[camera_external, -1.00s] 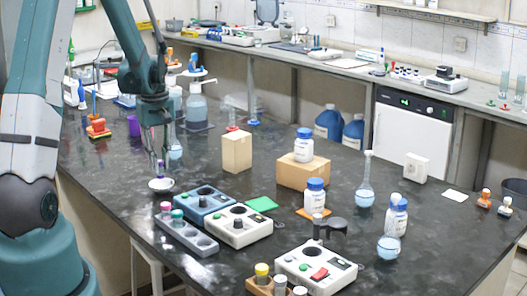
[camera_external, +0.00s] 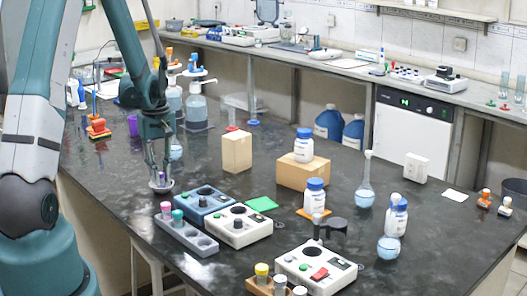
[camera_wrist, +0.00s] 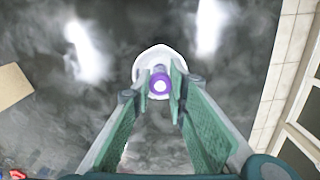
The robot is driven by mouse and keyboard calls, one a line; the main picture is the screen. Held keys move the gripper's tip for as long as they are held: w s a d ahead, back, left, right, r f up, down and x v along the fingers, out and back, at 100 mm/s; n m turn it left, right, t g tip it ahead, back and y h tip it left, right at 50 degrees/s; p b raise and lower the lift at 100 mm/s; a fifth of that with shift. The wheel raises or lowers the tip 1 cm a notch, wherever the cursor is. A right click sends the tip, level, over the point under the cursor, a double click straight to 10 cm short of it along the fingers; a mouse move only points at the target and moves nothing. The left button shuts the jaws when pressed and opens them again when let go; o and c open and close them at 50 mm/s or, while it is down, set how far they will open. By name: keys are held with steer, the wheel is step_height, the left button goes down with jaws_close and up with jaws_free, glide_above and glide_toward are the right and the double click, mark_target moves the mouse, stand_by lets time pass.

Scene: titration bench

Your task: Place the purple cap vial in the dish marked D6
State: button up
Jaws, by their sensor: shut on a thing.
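My gripper (camera_external: 161,176) is shut on the purple cap vial and holds it upright at the white dish. In the wrist view, the purple cap (camera_wrist: 160,82) sits between the two green finger pads, seen from above. The white dish (camera_wrist: 152,53) lies directly under and around it. The dish also shows in the external view (camera_external: 160,188), partly hidden by the fingers. Whether the vial's base touches the dish cannot be told. No marking on the dish is legible.
A grey rack (camera_external: 205,245) with pink-capped and teal-capped vials stands just in front of the dish. A blue device (camera_external: 190,212) and a white device (camera_external: 240,238) are to its right. A cardboard box (camera_external: 237,152) stands behind right. The dark bench left of the dish is clear.

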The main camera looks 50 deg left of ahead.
mark_target(161, 173)
steer(key=o, duration=0.9)
steer(key=shift+c, duration=0.2)
steer(key=shift+r, duration=0.15)
step_height(161, 173, up, 12)
steer(key=shift+p, duration=0.35)
stand_by(0.5)
